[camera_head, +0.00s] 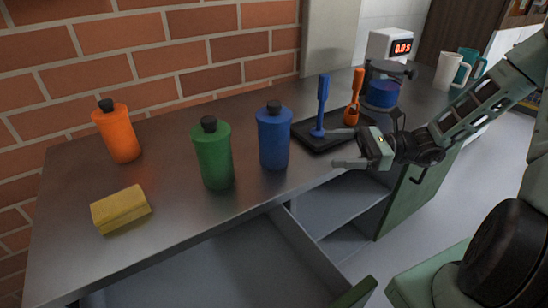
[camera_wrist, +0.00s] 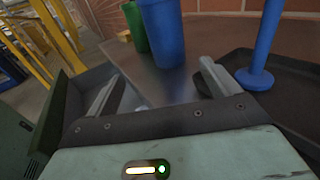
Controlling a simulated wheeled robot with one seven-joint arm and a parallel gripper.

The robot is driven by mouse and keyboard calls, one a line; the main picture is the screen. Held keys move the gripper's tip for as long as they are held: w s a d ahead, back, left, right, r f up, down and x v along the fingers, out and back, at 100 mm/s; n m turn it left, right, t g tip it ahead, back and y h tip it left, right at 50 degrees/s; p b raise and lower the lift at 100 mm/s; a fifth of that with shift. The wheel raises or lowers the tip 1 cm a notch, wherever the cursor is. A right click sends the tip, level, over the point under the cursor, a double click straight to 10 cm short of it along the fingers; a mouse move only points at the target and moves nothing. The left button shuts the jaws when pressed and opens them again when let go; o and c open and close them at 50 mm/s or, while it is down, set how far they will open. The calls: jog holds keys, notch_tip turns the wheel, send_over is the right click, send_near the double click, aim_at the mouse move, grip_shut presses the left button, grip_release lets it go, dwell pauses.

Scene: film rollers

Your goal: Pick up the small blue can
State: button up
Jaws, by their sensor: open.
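A blue bottle-shaped can (camera_head: 274,138) with a black cap stands upright on the metal counter (camera_head: 165,185). A shorter, wider blue cylinder (camera_head: 382,93) stands farther back at the right, partly hidden by a dark grey device. I cannot tell for sure which is the small blue can. My gripper (camera_head: 345,148) is open and empty, to the right of the blue bottle and apart from it, its fingers pointing left. In the wrist view the lower part of the blue bottle (camera_wrist: 163,32) shows ahead, beyond the space between the fingertips (camera_wrist: 160,85).
A green bottle (camera_head: 213,155), an orange bottle (camera_head: 117,132) and a yellow sponge (camera_head: 121,209) stand left. A black tray (camera_head: 310,140) with blue (camera_head: 322,105) and orange (camera_head: 354,98) upright tools is close behind my gripper. An open drawer (camera_head: 225,270) lies below the counter.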

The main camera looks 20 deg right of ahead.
jog(key=shift+w+d+f+t, duration=0.15)
jog(key=shift+t, duration=0.15)
send_near(266, 144)
jog(key=w+a+f, duration=0.1)
jog(key=w, duration=0.1)
jog(key=w+a+f+b, duration=0.1)
jog(key=w+a, duration=0.1)
jog(key=shift+f, duration=0.2)
jog(key=shift+w+x, duration=0.2)
jog(key=shift+x, duration=2.7)
jog(key=shift+d+r, duration=0.1)
jog(key=shift+r, duration=0.05)
jog(key=c, duration=1.4)
